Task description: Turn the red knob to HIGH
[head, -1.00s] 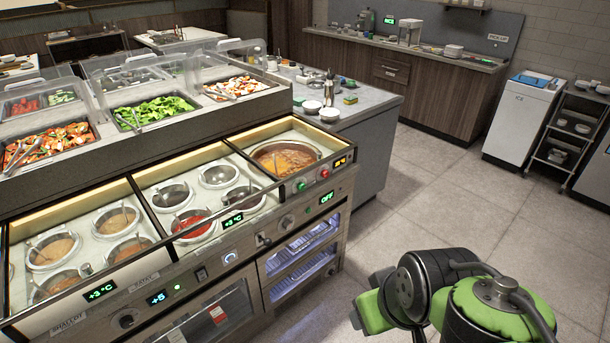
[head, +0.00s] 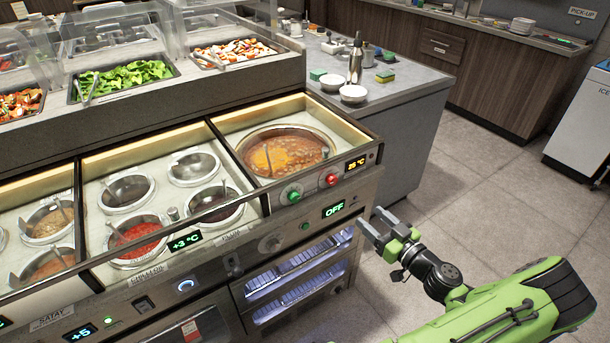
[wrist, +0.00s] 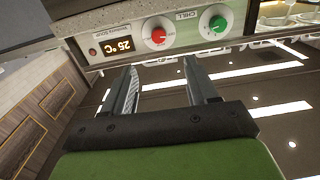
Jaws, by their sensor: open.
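The red knob (head: 332,180) is on the front panel of the counter, below the soup well (head: 290,150) and left of an orange display (head: 355,164). The green knob (head: 292,196) is to its left. In the wrist view, upside down, the red knob (wrist: 157,33) lies between the display reading 25 °C (wrist: 118,48) and the green knob (wrist: 215,25). The pointer direction is too small to read. My gripper (head: 376,224) is open and empty, to the right of and below the red knob, apart from it. In the wrist view its fingers (wrist: 162,75) point toward the panel, just short of it.
Lit shelves (head: 300,280) are below. A side counter with bowls (head: 354,94) stands behind. Open floor (head: 480,180) lies to the right.

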